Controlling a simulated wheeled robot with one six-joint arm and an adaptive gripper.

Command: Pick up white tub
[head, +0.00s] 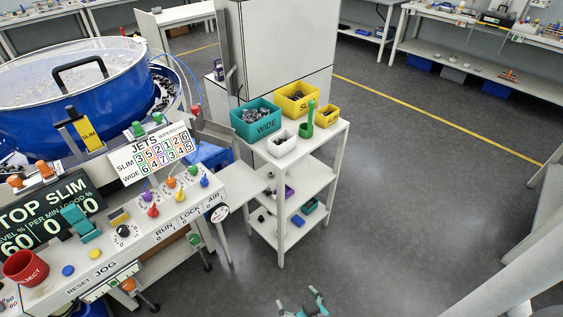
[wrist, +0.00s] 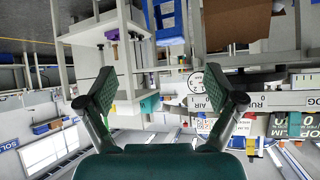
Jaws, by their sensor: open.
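The white tub (head: 282,143) is a small open container with dark parts in it. In the head view it stands on the near side of the white shelf cart's top (head: 325,135), in front of the teal WIDE bin (head: 257,120). My gripper (head: 305,301) shows at the bottom edge of the head view, low and well in front of the cart, apart from the tub. In the wrist view my gripper (wrist: 162,92) is open and empty, its fingers spread wide. That view looks upside down, and I cannot make out the tub in it.
Beside the tub are a green holder (head: 307,125), a small yellow bin (head: 327,115) and a larger yellow bin (head: 298,98). A control console (head: 140,230) with a blue bowl feeder (head: 80,100) stands to the left. The grey floor (head: 400,190) to the right is clear.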

